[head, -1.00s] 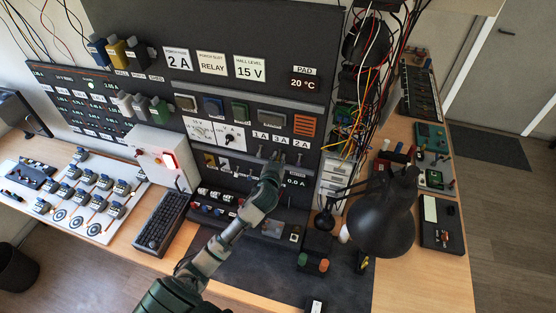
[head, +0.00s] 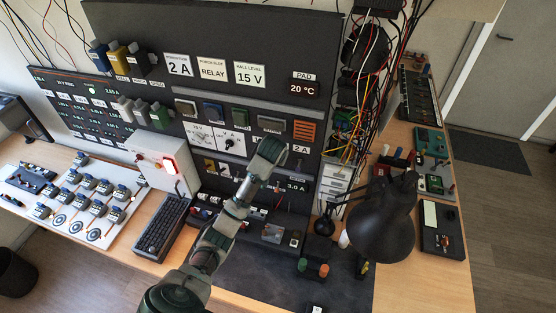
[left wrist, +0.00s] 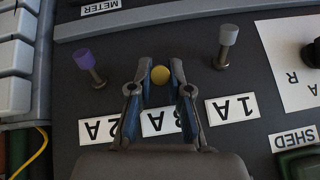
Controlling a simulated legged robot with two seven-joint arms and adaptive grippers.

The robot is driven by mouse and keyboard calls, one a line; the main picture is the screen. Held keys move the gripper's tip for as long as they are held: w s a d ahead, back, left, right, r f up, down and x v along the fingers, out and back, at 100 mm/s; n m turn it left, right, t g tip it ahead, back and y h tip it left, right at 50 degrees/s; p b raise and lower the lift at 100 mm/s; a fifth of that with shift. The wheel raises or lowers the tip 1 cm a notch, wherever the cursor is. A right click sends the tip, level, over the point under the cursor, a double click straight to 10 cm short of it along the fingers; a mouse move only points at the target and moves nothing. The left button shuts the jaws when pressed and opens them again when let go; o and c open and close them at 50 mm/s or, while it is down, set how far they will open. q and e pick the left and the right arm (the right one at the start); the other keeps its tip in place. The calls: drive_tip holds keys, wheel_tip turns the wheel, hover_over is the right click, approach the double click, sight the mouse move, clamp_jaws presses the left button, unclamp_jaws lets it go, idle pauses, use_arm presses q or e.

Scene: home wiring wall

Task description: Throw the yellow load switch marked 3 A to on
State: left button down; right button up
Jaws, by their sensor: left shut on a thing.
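The yellow load switch (left wrist: 160,75) shows as a round yellow cap between the fingertips of my left gripper (left wrist: 160,82) in the left wrist view. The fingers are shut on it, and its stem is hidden. The 3 A label (left wrist: 166,122) appears upside down and is partly covered by the fingers. In the head view my left gripper (head: 267,153) is up against the panel and hides the switch. The readout (head: 297,187) below shows 3.0 A. My right gripper is not in view.
A purple-capped switch (left wrist: 88,65) by the 2 A label and a grey-capped switch (left wrist: 226,45) by the 1 A label flank the yellow one closely. A ledge (left wrist: 150,20) runs past them. A black lamp (head: 385,215) stands right of my arm.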

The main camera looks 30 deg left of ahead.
use_arm(q)
drive_tip(key=shift+w+r, duration=0.1)
drive_tip(key=shift+r, duration=0.05)
idle(0.4)
drive_tip(key=c, duration=1.1)
unclamp_jaws()
drive_tip(key=shift+w, duration=0.1)
drive_tip(key=shift+w+a+f, duration=0.15)
drive_tip(key=shift+f, duration=0.05)
drive_tip(key=shift+r, duration=0.15)
drive_tip(key=v, duration=1.1)
drive_tip(key=shift+r, duration=0.25)
